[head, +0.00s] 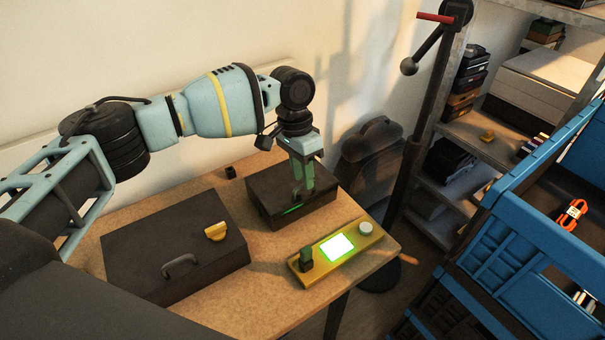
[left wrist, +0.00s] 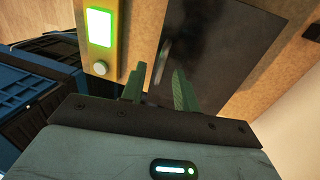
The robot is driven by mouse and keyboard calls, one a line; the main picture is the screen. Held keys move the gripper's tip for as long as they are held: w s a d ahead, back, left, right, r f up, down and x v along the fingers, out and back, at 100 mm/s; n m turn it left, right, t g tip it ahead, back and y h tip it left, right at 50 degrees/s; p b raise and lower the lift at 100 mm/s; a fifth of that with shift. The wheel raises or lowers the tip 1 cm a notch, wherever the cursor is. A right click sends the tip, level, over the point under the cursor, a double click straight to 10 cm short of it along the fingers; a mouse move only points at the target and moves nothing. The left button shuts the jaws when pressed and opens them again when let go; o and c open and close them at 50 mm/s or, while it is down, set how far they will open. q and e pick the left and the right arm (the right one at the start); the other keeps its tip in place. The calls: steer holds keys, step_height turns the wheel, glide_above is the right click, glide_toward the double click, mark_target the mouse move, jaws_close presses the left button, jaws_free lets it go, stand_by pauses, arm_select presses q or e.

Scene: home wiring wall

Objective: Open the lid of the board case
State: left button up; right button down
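Two dark flat cases with front handles lie on the wooden table, and I cannot tell from their looks which is the board case. The smaller case (head: 268,192) stands at the back right with its lid down. It also shows in the left wrist view (left wrist: 222,48). My left gripper (head: 303,188) points down at its front handle (head: 297,198). In the left wrist view, the left gripper's fingers (left wrist: 158,78) are apart, with the handle (left wrist: 165,47) just beyond them; contact cannot be told. The larger case (head: 150,235) is shut at the left. My right gripper is not in view.
A yellow latch-like piece (head: 215,231) lies on the larger case. A yellow panel (head: 311,270) with a lit green-white screen (head: 337,247) sits at the table's front right. Blue crates (head: 510,235) and a dark stand (head: 418,130) are to the right. The wall is close behind.

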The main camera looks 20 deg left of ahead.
arm_select(q)
steer(key=shift+f, duration=0.4)
steer(key=c, duration=0.6)
jaws_close()
steer(key=shift+d, duration=0.1)
steer(key=shift+r, duration=0.1)
